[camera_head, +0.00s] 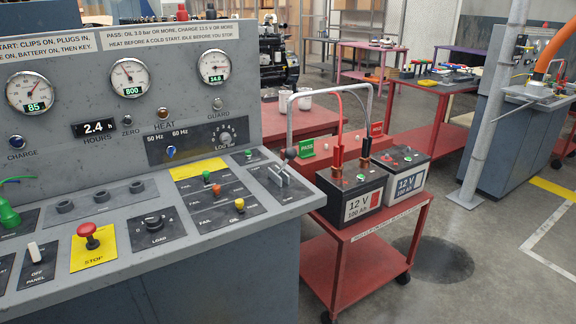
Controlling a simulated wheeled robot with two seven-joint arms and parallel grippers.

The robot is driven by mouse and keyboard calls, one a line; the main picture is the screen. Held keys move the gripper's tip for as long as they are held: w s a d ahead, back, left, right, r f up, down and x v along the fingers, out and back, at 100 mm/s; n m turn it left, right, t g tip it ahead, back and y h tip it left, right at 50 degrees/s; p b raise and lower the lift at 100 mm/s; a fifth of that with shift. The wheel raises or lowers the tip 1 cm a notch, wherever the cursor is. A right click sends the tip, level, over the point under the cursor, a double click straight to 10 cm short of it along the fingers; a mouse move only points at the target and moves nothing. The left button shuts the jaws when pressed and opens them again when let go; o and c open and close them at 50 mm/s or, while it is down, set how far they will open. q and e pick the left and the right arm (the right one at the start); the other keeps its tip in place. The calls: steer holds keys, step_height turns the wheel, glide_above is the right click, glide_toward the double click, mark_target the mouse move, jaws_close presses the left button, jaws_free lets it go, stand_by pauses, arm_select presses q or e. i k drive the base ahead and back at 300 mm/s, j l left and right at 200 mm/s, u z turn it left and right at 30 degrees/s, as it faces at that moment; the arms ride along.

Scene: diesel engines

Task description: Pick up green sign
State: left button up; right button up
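The green sign (306,148), lettered PASS, stands upright on the red cart (345,250), at the back left of its top, behind the batteries. A red sign (376,129) stands farther right on the same cart; its lettering is too small to read surely. Neither of my grippers shows in this view.
Two 12 V batteries (350,192) (401,172) with clamps and cables fill the cart's front. A grey handle arches above the cart. The control console (130,195) stands close on the left, with a red stop button (88,231). Floor right of the cart is clear.

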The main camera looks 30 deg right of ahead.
mark_target(306, 146)
steer(key=i+l+z, duration=0.1)
steer(key=i+l, duration=0.15)
steer(key=i+l+z, duration=0.1)
steer(key=i+l, duration=0.15)
steer(key=i, duration=0.2)
steer(key=i+l+z, duration=0.15)
steer(key=l, duration=0.25)
steer(key=i+l+z, duration=0.15)
steer(key=l, duration=0.25)
steer(key=i+l+z, duration=0.1)
steer(key=l, duration=0.3)
steer(key=l+z, duration=0.25)
steer(key=l, duration=0.85)
steer(key=l+z, duration=0.25)
steer(key=l, duration=0.85)
steer(key=i, duration=0.1)
